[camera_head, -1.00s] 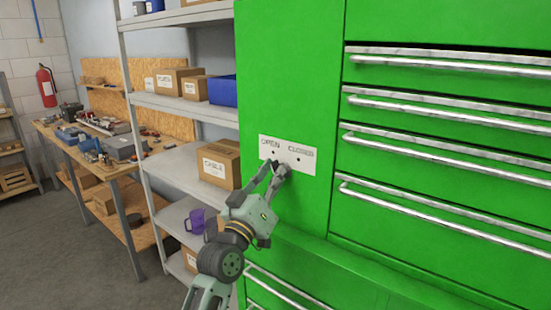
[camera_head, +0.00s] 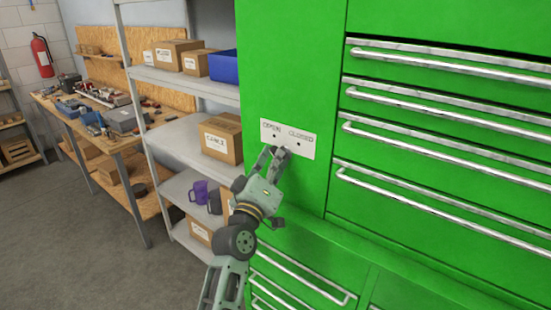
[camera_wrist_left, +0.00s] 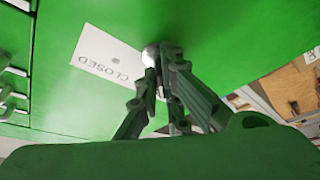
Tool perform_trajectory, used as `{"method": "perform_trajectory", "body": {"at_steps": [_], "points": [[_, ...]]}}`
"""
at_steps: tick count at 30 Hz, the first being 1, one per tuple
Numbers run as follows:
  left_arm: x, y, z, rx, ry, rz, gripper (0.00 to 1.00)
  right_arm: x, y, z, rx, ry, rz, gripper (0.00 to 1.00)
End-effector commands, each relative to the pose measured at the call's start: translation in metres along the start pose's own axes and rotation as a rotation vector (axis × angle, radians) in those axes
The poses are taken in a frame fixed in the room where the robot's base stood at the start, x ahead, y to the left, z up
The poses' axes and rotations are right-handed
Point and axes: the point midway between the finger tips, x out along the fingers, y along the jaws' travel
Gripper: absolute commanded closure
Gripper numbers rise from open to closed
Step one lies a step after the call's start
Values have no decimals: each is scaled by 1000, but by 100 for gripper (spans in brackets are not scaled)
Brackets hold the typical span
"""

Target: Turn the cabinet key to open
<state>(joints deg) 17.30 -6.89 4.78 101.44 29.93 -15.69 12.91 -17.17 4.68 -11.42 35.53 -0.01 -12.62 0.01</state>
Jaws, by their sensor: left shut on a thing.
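The green cabinet (camera_head: 290,60) stands in front of me. A white plate (camera_head: 288,138) on its face is marked OPEN on the left and CLOSED on the right, with a dark dot under each word. My left gripper (camera_head: 272,151) is at the plate's lower left edge, below the OPEN side. In the left wrist view its fingers (camera_wrist_left: 160,62) are closed around a rounded silvery key (camera_wrist_left: 150,56) at the plate (camera_wrist_left: 105,55). Most of the key is hidden by the fingers. My right gripper is not in view.
Drawers with long metal handles (camera_head: 450,95) fill the cabinet's right side. A grey shelf (camera_head: 185,140) with boxes and a blue bin (camera_head: 223,66) stands close on the left. A workbench (camera_head: 105,135) with tools is farther back. The floor (camera_head: 60,240) at left is open.

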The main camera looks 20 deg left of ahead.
Motion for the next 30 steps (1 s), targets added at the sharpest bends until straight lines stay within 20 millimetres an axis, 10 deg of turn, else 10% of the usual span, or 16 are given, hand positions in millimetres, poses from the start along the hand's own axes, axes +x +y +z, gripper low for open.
{"method": "perform_trajectory", "body": {"at_steps": [5, 12, 23, 30], "points": [[0, -1, 1, -3, -2, -1, 100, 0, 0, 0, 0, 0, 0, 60], [0, 0, 1, -2, -2, 0, 75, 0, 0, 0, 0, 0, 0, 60], [-4, 0, 0, -1, -1, 1, 75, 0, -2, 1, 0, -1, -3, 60], [-44, -1, 2, 1, -3, -2, 75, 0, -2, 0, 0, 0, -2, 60]]}}
